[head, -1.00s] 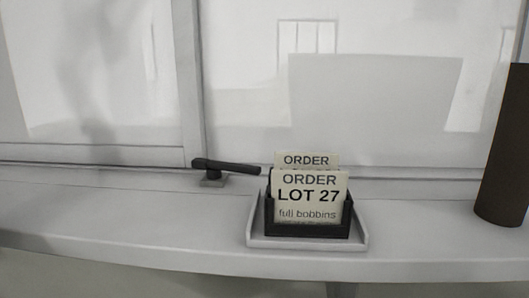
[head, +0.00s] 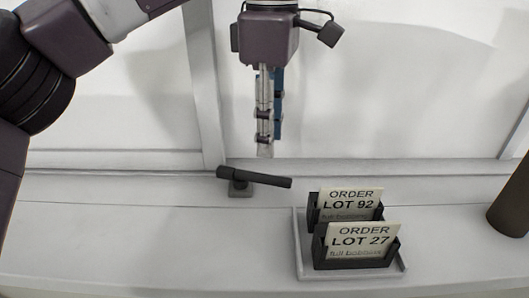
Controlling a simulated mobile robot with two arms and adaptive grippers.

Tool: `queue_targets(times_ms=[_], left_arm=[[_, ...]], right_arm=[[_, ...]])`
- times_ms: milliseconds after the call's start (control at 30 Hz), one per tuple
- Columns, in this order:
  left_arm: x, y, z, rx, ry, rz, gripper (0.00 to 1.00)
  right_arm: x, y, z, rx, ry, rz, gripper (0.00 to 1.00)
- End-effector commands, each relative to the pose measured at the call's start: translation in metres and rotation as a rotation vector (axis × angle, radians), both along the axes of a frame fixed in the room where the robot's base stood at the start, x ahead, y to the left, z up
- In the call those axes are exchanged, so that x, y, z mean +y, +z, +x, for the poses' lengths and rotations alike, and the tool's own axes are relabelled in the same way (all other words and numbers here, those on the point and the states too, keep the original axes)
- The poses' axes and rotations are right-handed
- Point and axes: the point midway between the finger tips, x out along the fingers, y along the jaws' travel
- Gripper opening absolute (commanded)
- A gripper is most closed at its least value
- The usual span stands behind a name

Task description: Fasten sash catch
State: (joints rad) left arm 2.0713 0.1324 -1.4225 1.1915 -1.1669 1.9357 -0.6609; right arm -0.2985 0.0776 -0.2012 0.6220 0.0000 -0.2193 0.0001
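The sash catch is a dark lever (head: 254,178) on a small grey base (head: 240,190), on the sill at the foot of the window frame. Its handle points to the right along the sill. My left gripper (head: 265,152) hangs pointing down, just above and behind the lever in the picture, and seems apart from it. Its fingers show edge-on, one partly behind the other, so the gap between them cannot be judged. My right gripper is out of view.
A light tray (head: 301,262) on the sill, right of the lever, holds two black card holders with order cards, LOT 92 (head: 350,199) and LOT 27 (head: 362,241). A dark brown cylinder (head: 511,205) stands at the right edge. The sill left of the catch is clear.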

Motion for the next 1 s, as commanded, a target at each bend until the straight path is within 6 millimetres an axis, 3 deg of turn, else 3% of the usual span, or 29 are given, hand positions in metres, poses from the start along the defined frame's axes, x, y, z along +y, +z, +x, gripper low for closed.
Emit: queue_targets(times_ms=[300,500,833,1000], left_arm=[[0.0,-0.048,-0.001,0.003,-0.001,-0.001,0.3],[0.0,-0.069,-0.001,0.002,0.0,-0.004,0.3],[-0.001,-0.074,0.0,0.001,0.0,-0.005,0.3],[-0.001,-0.074,0.0,0.001,0.0,-0.005,0.12]], right_arm=[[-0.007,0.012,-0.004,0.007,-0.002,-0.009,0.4],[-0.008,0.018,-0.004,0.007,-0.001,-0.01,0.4],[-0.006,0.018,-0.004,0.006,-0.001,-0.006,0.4],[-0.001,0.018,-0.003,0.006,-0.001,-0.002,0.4]])
